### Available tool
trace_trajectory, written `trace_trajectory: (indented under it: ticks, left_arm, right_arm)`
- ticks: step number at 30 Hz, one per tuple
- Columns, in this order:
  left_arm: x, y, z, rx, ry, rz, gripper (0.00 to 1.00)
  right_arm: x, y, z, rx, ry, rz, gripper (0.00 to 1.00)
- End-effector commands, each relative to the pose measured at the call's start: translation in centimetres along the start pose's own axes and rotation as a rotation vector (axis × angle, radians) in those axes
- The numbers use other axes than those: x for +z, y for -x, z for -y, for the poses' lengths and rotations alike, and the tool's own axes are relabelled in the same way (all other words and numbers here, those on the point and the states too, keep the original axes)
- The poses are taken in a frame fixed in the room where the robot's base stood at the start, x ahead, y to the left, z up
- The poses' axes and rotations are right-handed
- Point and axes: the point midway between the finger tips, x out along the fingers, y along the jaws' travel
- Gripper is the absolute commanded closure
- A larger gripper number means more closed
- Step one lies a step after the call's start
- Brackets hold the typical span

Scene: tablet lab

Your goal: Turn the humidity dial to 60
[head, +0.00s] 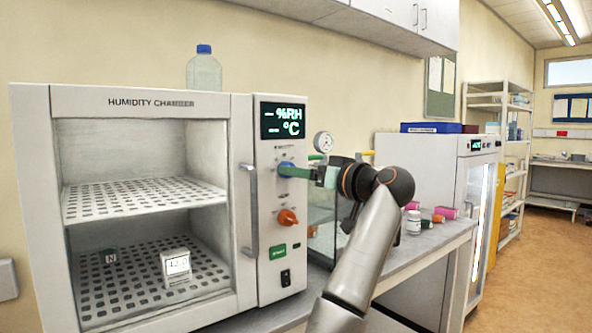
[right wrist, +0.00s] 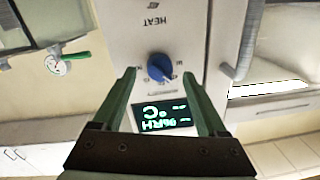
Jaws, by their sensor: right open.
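The humidity chamber (head: 160,103) stands on the bench with a narrow control panel at its right. A blue dial (head: 285,164) sits under the display (head: 282,120), which shows dashes before %RH and °C. An orange dial (head: 287,217) is lower down. In the right wrist view, seen upside down, the blue dial (right wrist: 159,67) lies between the fingertips of my right gripper (right wrist: 159,76), with a gap on both sides. The gripper is open and empty. In the head view my right gripper (head: 284,171) reaches the panel from the right and partly covers the dial. The dial's exact setting is too small to read.
A vertical door handle (head: 251,208) is just left of the panel. A pressure gauge (head: 324,142) is right of it. A glass-sided case (head: 322,222) and small bottles (head: 413,222) stand further right on the bench.

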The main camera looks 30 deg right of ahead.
Motion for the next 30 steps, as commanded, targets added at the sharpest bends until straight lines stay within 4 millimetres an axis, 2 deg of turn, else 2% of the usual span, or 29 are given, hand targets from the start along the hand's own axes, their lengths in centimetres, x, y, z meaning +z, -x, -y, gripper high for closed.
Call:
trace_trajectory:
  ticks: [6,16,30]
  left_arm:
    - [-0.4,0.0,-0.1,0.001,-0.001,-0.005,1.00]
    - [-0.4,0.0,-0.1,0.002,-0.002,-0.006,1.00]
    - [-0.4,0.0,-0.1,0.002,-0.002,-0.005,1.00]
  right_arm:
    - [-0.1,-1.8,0.0,0.000,0.000,-0.001,0.25]
    - [0.0,-2.0,0.0,0.000,0.000,0.000,0.26]
    - [0.0,-2.0,0.0,0.001,0.000,-0.001,0.79]
